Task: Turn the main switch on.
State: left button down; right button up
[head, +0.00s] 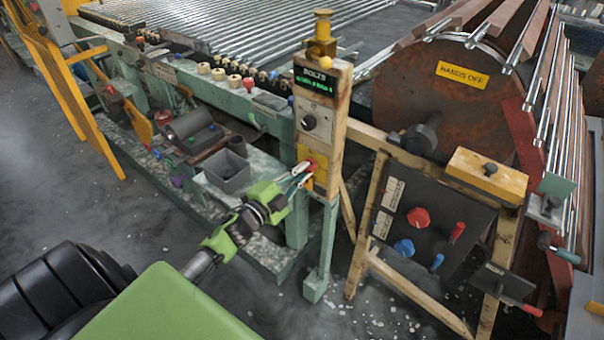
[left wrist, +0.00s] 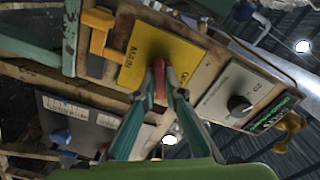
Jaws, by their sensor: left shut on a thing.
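The main switch is a red lever (left wrist: 159,79) on a yellow plate marked MAIN and OFF (left wrist: 142,42). The yellow plate (head: 317,161) also shows in the head view, low on the narrow beige post (head: 326,127). My left gripper (head: 303,171) reaches the front of this plate from the lower left. In the left wrist view its two fingers (left wrist: 159,72) are shut on the red lever, one on each side. The fingers cover part of the lever, and the lever's exact angle is hard to tell. My right gripper is not in view.
A display reading VOLTS (head: 314,79) and a black knob (head: 309,122) sit above the plate. A yellow block (left wrist: 97,34) is beside the plate. A dark panel with red and blue controls (head: 439,226) stands right. A grey open box (head: 227,171) sits behind my gripper.

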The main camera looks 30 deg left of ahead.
pick_arm(q)
jog(key=m+b, duration=0.1)
jog(key=m, duration=0.4)
jog(key=shift+m, duration=0.5)
jog(key=c, duration=2.1)
grip_release()
jog(key=shift+c, duration=0.2)
jog(key=shift+s, duration=0.1)
jog(key=s, duration=1.1)
jog(key=shift+s+a, duration=0.4)
